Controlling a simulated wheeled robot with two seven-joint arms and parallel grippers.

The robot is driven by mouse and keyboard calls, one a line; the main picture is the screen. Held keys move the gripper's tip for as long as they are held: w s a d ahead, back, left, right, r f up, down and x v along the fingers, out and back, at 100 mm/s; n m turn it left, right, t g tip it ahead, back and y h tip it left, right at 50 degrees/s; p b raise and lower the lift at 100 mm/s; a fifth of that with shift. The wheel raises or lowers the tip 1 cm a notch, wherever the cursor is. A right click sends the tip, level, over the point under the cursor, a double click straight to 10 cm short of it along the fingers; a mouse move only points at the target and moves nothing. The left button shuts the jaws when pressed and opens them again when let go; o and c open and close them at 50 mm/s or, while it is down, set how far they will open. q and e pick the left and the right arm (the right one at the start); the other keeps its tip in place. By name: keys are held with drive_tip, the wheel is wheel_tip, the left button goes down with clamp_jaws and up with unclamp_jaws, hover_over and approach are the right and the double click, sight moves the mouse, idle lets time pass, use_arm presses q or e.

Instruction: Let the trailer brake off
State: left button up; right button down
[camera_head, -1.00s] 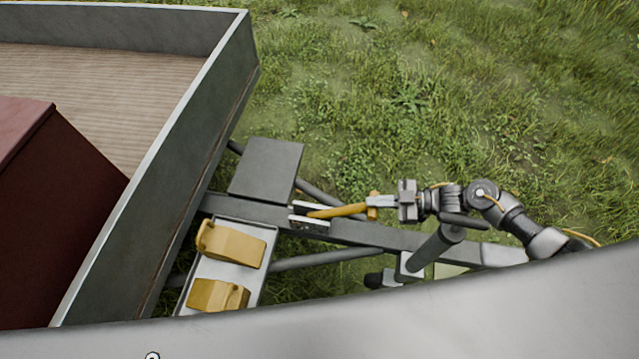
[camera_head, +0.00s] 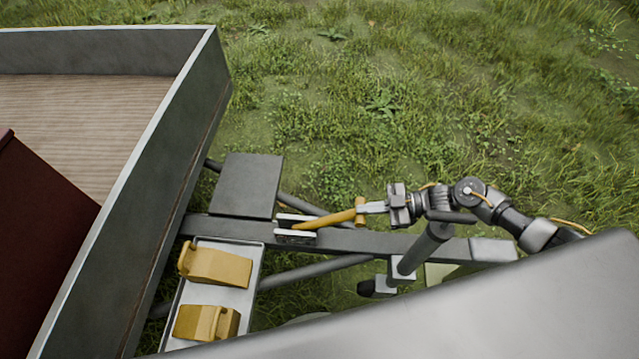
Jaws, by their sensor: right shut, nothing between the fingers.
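The trailer brake lever (camera_head: 330,219) is a yellow handle with a short crosspiece at its right end. It slants up to the right out of a pale bracket (camera_head: 296,237) on the grey drawbar (camera_head: 365,241). My right gripper (camera_head: 368,208) is shut with nothing held. Its fingertips are at the lever's right end, against or very close to the crosspiece; I cannot tell if they touch. My left gripper is not in view.
A pale tray (camera_head: 251,270) with two yellow wheel chocks (camera_head: 216,267) lies beside the drawbar. A dark post (camera_head: 424,248) stands near my right wrist. The trailer bed (camera_head: 85,115) holds a dark red box (camera_head: 40,240). Grass beyond is clear.

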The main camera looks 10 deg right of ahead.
drive_tip(key=v, duration=1)
drive_tip(key=shift+d+p, duration=0.25)
drive_tip(key=shift+p, duration=0.1)
